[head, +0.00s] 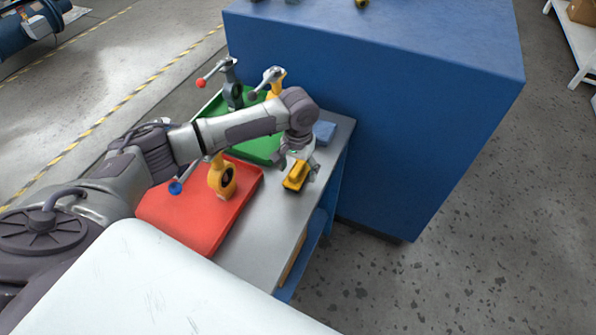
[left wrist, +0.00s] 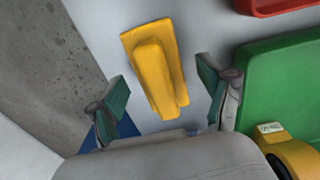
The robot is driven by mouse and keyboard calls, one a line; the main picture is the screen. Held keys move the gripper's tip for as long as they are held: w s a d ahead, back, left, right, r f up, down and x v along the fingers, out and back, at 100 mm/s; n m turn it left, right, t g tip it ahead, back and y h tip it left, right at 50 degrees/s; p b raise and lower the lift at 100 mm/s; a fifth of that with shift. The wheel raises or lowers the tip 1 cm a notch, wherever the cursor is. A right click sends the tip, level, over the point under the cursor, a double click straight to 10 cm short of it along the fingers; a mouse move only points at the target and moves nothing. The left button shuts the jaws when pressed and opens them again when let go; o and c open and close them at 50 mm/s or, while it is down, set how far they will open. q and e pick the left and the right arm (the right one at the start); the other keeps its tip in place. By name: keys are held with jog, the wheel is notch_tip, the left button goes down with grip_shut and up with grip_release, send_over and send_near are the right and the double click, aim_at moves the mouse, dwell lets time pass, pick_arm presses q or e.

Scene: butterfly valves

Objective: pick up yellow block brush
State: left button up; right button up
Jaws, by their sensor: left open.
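The yellow block brush (head: 296,175) lies on the grey table top (head: 267,213), near its right edge. In the left wrist view the brush (left wrist: 156,66) lies on the pale surface, slightly tilted, with its raised grip facing the camera. My left gripper (head: 297,163) is over the brush in the head view. In the left wrist view its two green-padded fingers (left wrist: 163,92) are spread apart, with the lower end of the brush between them in the picture. I cannot tell how high the fingers are above the table. My right gripper is not in view.
A red tray (head: 165,207) holds a yellow valve (head: 222,178) with a blue-knobbed lever. A green tray (head: 259,150) with more valves is behind it. A blue block (head: 324,132) lies near the table's back right. A large blue cabinet (head: 400,110) stands close behind.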

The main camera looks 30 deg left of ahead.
pick_arm(q)
jog(key=shift+f, duration=0.7)
jog(key=c, duration=1.3)
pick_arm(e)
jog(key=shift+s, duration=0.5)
pick_arm(q)
jog(key=shift+r, duration=0.15)
jog(key=shift+r, duration=0.25)
jog(key=r, duration=0.2)
jog(key=a+r+b, duration=0.1)
jog(key=shift+r, duration=0.35)
jog(key=s+a+r+b, duration=0.1)
jog(key=s+a+r, duration=0.2)
jog(key=a+r, duration=0.3)
jog(key=a, duration=0.4)
jog(key=shift+s+r, duration=0.25)
jog(key=shift+r, duration=0.05)
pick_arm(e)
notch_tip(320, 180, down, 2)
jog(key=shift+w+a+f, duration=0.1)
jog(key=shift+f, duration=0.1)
